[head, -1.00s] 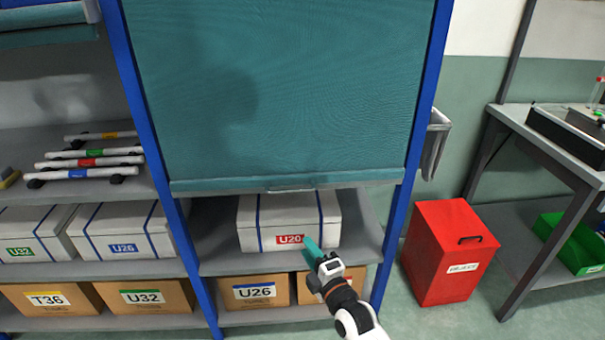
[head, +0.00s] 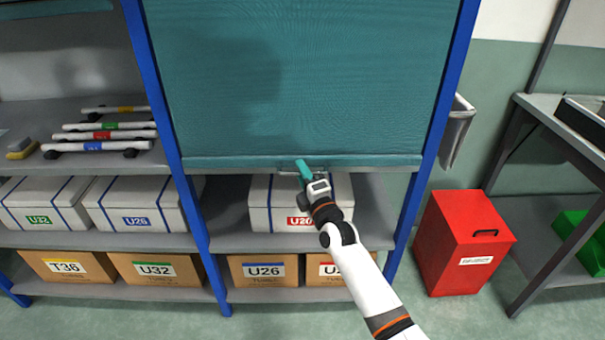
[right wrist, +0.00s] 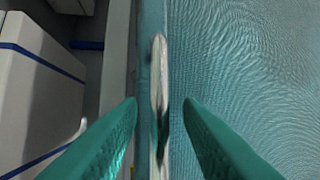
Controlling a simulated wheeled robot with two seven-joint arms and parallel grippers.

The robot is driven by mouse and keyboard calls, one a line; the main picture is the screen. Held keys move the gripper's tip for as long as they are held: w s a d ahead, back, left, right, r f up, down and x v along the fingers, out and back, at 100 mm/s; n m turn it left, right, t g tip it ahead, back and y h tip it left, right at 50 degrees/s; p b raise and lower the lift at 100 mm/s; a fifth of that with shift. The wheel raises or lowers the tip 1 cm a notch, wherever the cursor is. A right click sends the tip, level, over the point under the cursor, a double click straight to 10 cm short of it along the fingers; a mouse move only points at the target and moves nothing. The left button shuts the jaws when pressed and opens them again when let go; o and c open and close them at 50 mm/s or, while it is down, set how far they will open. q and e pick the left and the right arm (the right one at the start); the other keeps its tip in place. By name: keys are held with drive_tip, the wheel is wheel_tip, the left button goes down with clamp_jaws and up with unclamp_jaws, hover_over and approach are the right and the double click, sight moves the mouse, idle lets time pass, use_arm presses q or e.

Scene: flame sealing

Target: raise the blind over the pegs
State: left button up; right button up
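The teal blind (head: 330,80) hangs lowered between two blue posts, and no pegs show. Its bottom bar (head: 235,162) carries a thin handle (head: 287,173) near the middle. My right gripper (head: 302,168) is at this handle. In the right wrist view the handle (right wrist: 159,90) runs between the two teal fingers of my right gripper (right wrist: 160,112). A gap shows on each side of it, so the fingers are open. My left gripper is not in view.
Below the blind, a white box labelled U20 (head: 262,205) stands on a shelf, with cardboard boxes (head: 262,272) under it. Left shelves hold striped rods (head: 110,135) and more boxes. A red bin (head: 462,240) and a grey bench (head: 545,110) stand right.

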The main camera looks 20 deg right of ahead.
drive_tip(key=shift+w, duration=0.2)
clamp_jaws()
drive_tip(key=shift+r, duration=0.15)
